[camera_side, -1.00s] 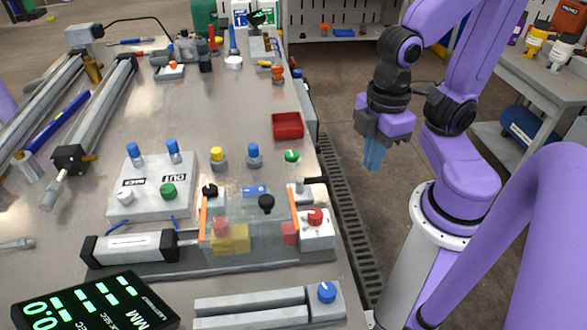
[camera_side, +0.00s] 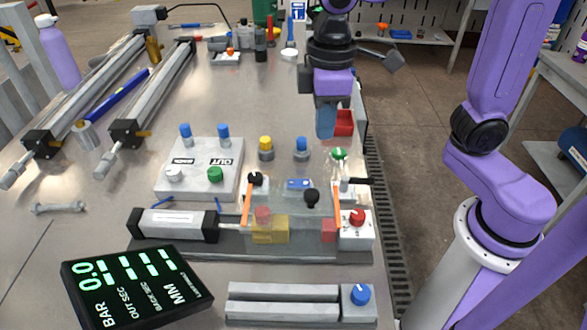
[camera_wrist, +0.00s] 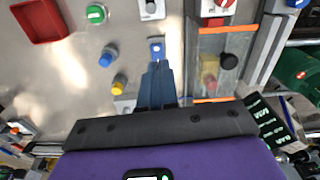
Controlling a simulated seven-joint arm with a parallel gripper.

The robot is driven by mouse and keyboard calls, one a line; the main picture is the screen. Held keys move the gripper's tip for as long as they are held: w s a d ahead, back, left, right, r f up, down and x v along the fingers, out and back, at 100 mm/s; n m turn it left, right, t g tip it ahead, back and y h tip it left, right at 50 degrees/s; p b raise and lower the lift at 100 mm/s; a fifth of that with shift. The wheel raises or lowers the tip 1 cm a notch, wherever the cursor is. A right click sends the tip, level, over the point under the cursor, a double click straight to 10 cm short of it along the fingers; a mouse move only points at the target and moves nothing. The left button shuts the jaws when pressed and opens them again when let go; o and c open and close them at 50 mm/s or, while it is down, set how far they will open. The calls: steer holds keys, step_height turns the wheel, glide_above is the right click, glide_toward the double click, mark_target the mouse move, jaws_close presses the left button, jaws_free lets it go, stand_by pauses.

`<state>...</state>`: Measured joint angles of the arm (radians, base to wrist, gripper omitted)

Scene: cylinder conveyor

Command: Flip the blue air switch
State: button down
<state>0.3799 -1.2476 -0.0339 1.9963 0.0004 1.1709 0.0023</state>
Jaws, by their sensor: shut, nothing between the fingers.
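A small blue switch plate with a pale round spot (camera_side: 298,184) lies on the bench among the knobs, beside the clear-covered fixture. In the wrist view the blue switch (camera_wrist: 157,48) is just beyond my fingertips. My gripper (camera_side: 326,136) points down, shut and empty, with blue fingers. In the side view it hangs above the bench, in front of the red tray. In the wrist view my gripper (camera_wrist: 157,66) lines up with the switch; a gap in height cannot be judged there. Which way the switch is set is too small to tell.
A blue knob (camera_side: 302,146), a yellow knob (camera_side: 265,145) and a green button (camera_side: 339,154) stand near the switch. The clear-covered fixture (camera_wrist: 212,60) has a black knob (camera_wrist: 229,61). A red tray (camera_side: 345,123) is behind my fingers. A blue dial (camera_side: 360,295) sits at the front.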

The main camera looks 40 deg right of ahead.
steer(key=r+m, duration=0.1)
steer(key=r, duration=0.1)
glide_above(293, 182)
steer(key=shift+f, duration=0.1)
step_height(293, 182, down, 14)
steer(key=shift+f, duration=0.1)
stand_by(0.7)
